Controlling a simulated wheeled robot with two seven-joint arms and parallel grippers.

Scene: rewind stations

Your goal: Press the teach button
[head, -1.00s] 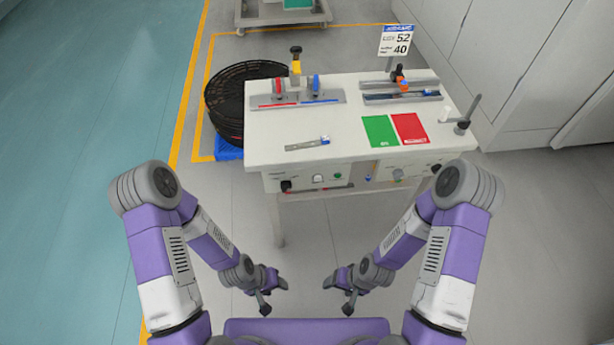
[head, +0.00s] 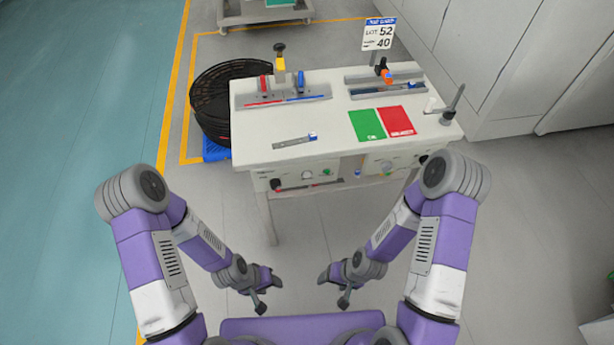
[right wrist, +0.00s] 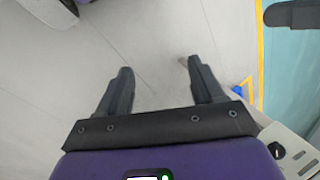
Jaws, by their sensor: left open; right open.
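The white workbench (head: 300,133) stands ahead of me. Its front panels carry small controls: a black knob (head: 276,185), a white round control (head: 307,175), a green button (head: 327,172) and a blue button (head: 357,173). Their labels are too small to read, so I cannot tell which is the teach button. My left gripper (head: 269,294) is open and empty, low in front of the bench and apart from it. My right gripper (head: 332,293) is open and empty beside it; its two spread fingers also show in the right wrist view (right wrist: 159,68) over bare floor.
On the bench lie a green mat (head: 367,125), a red mat (head: 396,121) and a small metal strip (head: 294,141). Fixtures stand at the back and a grey post (head: 452,104) at the right. Floor between me and the bench is clear.

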